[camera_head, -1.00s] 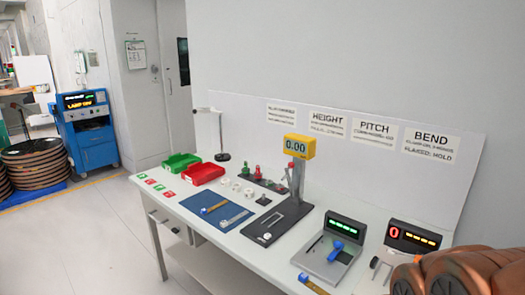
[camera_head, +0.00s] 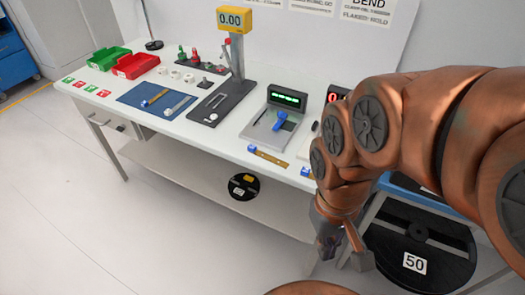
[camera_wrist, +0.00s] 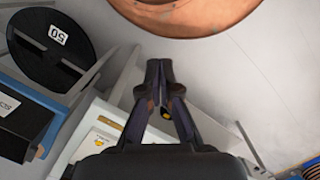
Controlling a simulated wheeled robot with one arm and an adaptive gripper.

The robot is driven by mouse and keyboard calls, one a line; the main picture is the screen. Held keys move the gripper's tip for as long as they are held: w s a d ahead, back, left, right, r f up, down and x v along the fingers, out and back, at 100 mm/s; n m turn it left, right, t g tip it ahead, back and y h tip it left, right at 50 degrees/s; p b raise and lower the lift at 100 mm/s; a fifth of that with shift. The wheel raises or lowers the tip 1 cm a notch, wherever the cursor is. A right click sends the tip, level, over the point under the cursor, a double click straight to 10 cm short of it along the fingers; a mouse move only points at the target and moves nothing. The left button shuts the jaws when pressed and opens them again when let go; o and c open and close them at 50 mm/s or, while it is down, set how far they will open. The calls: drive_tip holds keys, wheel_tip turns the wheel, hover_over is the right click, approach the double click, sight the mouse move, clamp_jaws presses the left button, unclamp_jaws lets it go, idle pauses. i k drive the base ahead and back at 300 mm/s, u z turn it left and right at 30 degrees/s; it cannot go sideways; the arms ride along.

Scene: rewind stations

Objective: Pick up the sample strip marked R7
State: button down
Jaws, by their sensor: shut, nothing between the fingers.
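No marking R7 can be read on any strip. A brass-coloured strip with a blue end (camera_head: 268,155) lies along the front edge of the white table, in front of the grey device with the green display. Another small blue piece (camera_head: 305,172) sits to its right, close to my arm. A further yellowish strip (camera_head: 155,97) lies on the blue mat (camera_head: 134,96). My gripper hangs below and right of the table's front edge in the head view, away from these strips. In the wrist view my gripper (camera_wrist: 159,68) has its fingertips together and empty.
The table (camera_head: 205,140) also holds a red tray (camera_head: 136,66), a green tray (camera_head: 104,60), a yellow-topped height gauge (camera_head: 230,18) and the grey device (camera_head: 270,125). A black reel marked 50 (camera_head: 425,255) stands at lower right. The floor at left is clear.

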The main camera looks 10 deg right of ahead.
sight(252, 149)
drive_tip(key=z, duration=0.1)
drive_tip(key=k, duration=0.9)
drive_tip(key=u, duration=1.2)
drive_tip(key=i, duration=0.65)
drive_tip(key=u, duration=0.45)
